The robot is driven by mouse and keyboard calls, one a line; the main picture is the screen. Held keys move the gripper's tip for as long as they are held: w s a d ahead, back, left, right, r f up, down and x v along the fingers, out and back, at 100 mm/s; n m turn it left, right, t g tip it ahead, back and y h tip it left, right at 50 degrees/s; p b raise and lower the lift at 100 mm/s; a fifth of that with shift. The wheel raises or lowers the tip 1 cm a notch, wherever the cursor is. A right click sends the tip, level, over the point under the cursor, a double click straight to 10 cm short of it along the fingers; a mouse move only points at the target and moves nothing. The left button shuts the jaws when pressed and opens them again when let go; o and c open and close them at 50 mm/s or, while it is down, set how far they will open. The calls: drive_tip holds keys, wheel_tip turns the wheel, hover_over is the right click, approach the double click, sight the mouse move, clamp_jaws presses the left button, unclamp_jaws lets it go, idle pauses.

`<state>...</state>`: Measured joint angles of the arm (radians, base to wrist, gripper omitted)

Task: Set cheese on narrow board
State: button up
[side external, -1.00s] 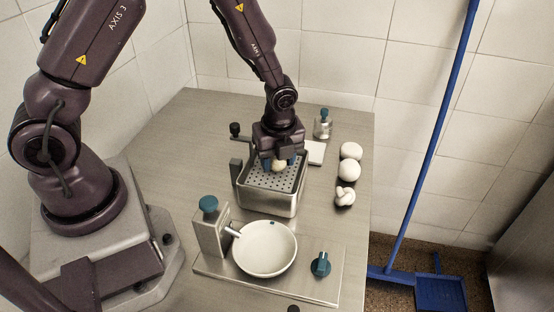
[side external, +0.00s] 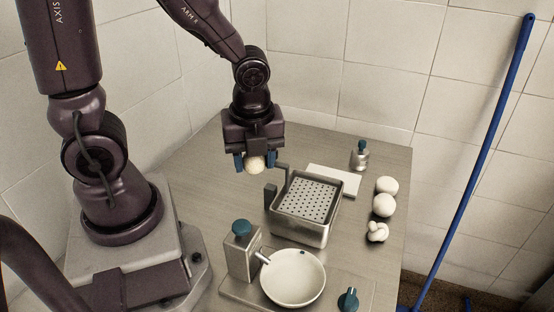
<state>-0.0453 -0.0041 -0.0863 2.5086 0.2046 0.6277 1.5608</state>
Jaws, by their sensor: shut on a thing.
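My gripper (side external: 255,162) has blue fingertips and is shut on a round white cheese (side external: 256,166). It holds the cheese in the air to the left of the perforated basket, near the basket's upright handle. A flat white board (side external: 344,179), which looks like the narrow board, lies behind the basket and is partly hidden by it. Its visible part is bare. The gripper and cheese are to the left of the board and apart from it.
The metal basket (side external: 316,236) with a perforated insert stands between the board and a white bowl (side external: 293,278). Two white balls (side external: 387,186) and a knotted white piece (side external: 377,232) sit at the right. A small teal-topped jar (side external: 360,158) stands behind the board. The back-left table is clear.

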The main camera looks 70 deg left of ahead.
drive_tip(key=shift+s+r, duration=0.25)
drive_tip(key=shift+s, duration=0.1)
drive_tip(key=w+a+f, duration=0.3)
drive_tip(key=w, duration=0.5)
drive_tip(key=w+a+f, duration=0.3)
drive_tip(key=w+a, duration=0.1)
drive_tip(key=w, duration=0.5)
drive_tip(key=w+a+f, duration=0.3)
drive_tip(key=w, duration=0.5)
drive_tip(key=shift+a+f, duration=0.1)
drive_tip(key=shift+f, duration=4)
drive_tip(key=shift+f, duration=0.6)
drive_tip(key=o, duration=1.1)
drive_tip(key=shift+c, duration=0.2)
